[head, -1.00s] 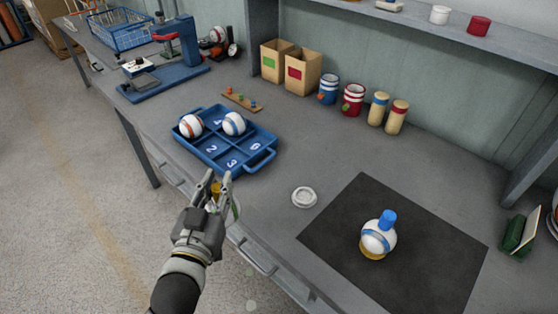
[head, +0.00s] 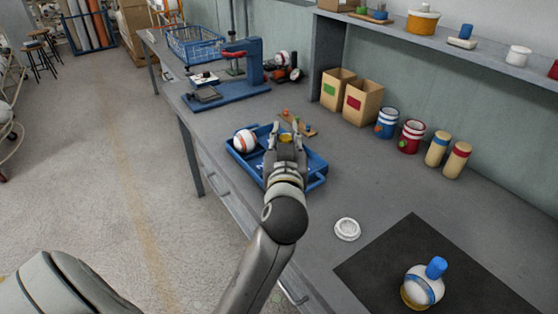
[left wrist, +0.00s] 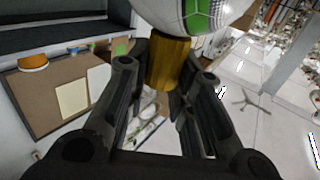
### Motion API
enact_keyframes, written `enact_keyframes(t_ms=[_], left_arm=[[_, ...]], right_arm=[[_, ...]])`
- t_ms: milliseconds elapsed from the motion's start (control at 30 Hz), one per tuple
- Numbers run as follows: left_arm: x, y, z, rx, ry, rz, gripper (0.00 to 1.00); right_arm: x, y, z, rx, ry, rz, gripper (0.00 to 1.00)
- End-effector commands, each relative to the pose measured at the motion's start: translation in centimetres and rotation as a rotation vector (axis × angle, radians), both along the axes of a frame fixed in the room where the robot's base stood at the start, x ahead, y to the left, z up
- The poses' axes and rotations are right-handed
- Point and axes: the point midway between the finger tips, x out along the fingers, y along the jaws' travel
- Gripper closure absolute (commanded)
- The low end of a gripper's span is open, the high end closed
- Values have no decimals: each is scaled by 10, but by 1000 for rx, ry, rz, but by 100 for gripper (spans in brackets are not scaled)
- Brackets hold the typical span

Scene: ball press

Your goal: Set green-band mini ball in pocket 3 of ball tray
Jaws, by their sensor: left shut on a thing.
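My left gripper (head: 286,130) is over the blue ball tray (head: 238,163) in the head view and hides much of it. It is shut on the gold stem of the green-band mini ball; the ball (left wrist: 215,12) shows at the top of the left wrist view, white with a green band (left wrist: 197,14), its stem between the fingers. In the head view the gripper and arm hide the ball, so its height over the tray cannot be told. Pocket 3 is hidden. My right gripper is out of view.
A small board with colored pegs (head: 305,127) lies just behind the tray. A blue press (head: 250,70) stands further back. A white ring (head: 347,229) and a dark mat (head: 395,260) with a blue-band ball (head: 424,287) lie to the right, with bare table between.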

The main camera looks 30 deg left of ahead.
Motion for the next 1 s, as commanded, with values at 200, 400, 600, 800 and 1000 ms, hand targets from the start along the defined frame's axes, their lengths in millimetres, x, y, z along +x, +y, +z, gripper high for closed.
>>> enact_keyframes(t_ms=[200,400,600,800,1000], left_arm=[[40,37,-21,6,2,1,100],[61,55,-60,3,2,0,100],[70,63,-75,2,-1,-1,100],[74,67,-95,1,3,-3,100],[74,67,-112,1,0,-3,100]], right_arm=[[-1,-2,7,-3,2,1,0],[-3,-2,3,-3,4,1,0],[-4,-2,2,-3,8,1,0],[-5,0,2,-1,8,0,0],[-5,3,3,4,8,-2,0]])
